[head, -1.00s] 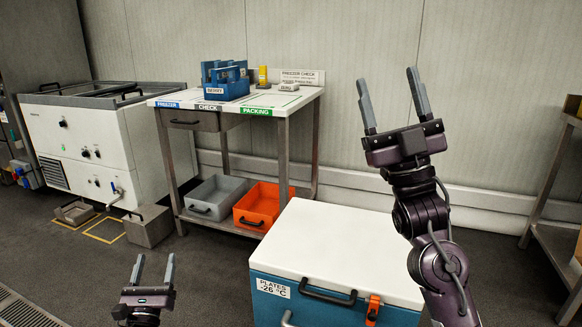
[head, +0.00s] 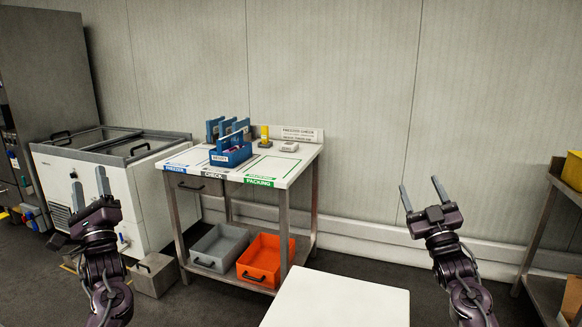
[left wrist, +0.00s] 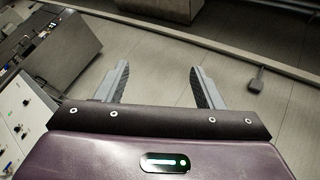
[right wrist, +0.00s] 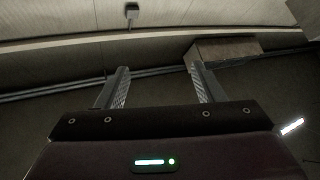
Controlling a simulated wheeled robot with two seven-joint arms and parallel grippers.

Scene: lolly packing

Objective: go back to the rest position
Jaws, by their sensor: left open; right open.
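My left gripper (head: 88,190) is raised at the left of the head view, in front of the white freezer chest (head: 140,185). Its fingers are apart with nothing between them, as the left wrist view (left wrist: 157,88) also shows. My right gripper (head: 421,198) is raised at the right, in front of the bare wall. Its fingers are apart and empty, as in the right wrist view (right wrist: 160,90). Both grippers are clear of the table and the cool box.
A white-topped table (head: 215,168) holds a blue carrier (head: 231,152). A grey bin (head: 218,247) and an orange bin (head: 264,262) sit on its lower shelf. The cool box's white lid (head: 340,300) is in front. A shelf (head: 545,250) stands at the right.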

